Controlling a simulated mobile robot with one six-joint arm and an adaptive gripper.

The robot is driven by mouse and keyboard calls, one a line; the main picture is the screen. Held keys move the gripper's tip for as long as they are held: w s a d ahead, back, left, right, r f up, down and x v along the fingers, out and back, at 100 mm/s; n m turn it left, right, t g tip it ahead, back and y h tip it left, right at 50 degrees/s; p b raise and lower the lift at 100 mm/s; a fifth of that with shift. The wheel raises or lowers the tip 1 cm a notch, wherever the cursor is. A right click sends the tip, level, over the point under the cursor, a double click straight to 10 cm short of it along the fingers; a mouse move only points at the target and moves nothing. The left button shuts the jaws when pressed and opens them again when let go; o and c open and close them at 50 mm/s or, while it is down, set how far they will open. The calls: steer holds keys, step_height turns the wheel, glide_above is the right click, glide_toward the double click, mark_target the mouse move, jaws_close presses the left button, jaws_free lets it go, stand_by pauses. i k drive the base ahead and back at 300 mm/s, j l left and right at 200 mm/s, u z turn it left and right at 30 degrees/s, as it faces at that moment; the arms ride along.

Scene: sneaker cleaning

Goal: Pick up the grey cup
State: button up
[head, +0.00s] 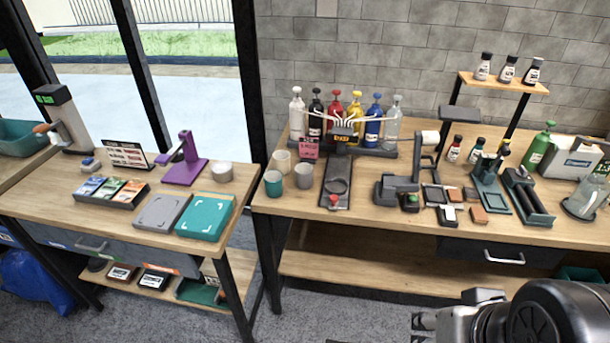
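The grey cup (304,175) stands upright near the left end of the right-hand workbench. A teal cup (273,184) is just left of it and a cream cup (282,161) is behind and to its left. My gripper (421,329) is at the bottom edge of the head view, in front of the bench and well away from the cups, to their lower right. Its two fingertips point left with a gap between them, and nothing shows in it. The lower finger is partly cut off by the picture edge.
Several pump bottles (335,114) with a pink sign stand behind. A paper-roll holder (395,187) and small blocks lie farther right. A gap separates the left table (60,203) from this bench.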

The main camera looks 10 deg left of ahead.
mark_target(303, 172)
steer(key=i+j, duration=1.25)
steer(key=j, duration=0.2)
